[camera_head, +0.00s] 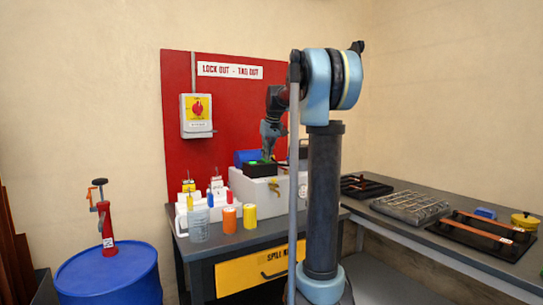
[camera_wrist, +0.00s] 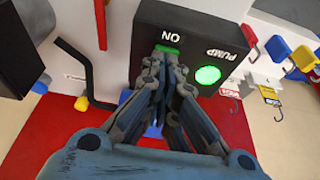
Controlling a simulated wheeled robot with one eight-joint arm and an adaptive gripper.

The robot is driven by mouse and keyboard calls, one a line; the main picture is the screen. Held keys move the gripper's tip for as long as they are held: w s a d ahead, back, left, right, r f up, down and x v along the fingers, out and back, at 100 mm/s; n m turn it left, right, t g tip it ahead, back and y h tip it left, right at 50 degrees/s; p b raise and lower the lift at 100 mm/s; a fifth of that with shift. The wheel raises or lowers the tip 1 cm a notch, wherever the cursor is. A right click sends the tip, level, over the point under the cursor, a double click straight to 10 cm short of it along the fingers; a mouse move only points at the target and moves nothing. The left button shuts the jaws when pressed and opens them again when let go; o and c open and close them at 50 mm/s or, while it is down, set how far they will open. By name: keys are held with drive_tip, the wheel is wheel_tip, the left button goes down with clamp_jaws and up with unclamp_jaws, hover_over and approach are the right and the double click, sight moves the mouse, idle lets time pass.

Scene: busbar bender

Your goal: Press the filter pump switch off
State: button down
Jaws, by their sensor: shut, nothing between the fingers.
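The pump switch box (camera_wrist: 225,22) is a black box with "ON" and "PUMP" lettering, upside down in the wrist view. A green switch (camera_wrist: 167,48) sits under the "ON" lettering, partly hidden by my fingertips. A round green lamp (camera_wrist: 208,75) beside "PUMP" is lit. My gripper (camera_wrist: 160,65) is shut and empty, its fingertips right at the green switch; I cannot tell whether they touch it. In the head view the box (camera_head: 256,170) sits on a white unit, with my gripper (camera_head: 267,157) pointing down over it.
The white unit (camera_head: 248,192) stands on a dark bench before a red lockout board (camera_head: 230,110). Padlocks on hooks (camera_wrist: 275,47) hang beside the box. A bent black lever (camera_wrist: 78,62) is on its other side. Orange and yellow cylinders (camera_head: 229,219) and a clear beaker stand in front.

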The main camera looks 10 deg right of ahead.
drive_tip(key=shift+a, duration=0.15)
drive_tip(key=shift+w, duration=0.1)
drive_tip(key=shift+w+a, duration=0.1)
drive_tip(key=shift+w+a+r, duration=0.1)
drive_tip(key=shift+w+a, duration=0.1)
drive_tip(key=shift+w, duration=0.35)
drive_tip(key=shift+r, duration=0.25)
drive_tip(key=v, duration=1.3)
drive_tip(key=shift+r, duration=0.15)
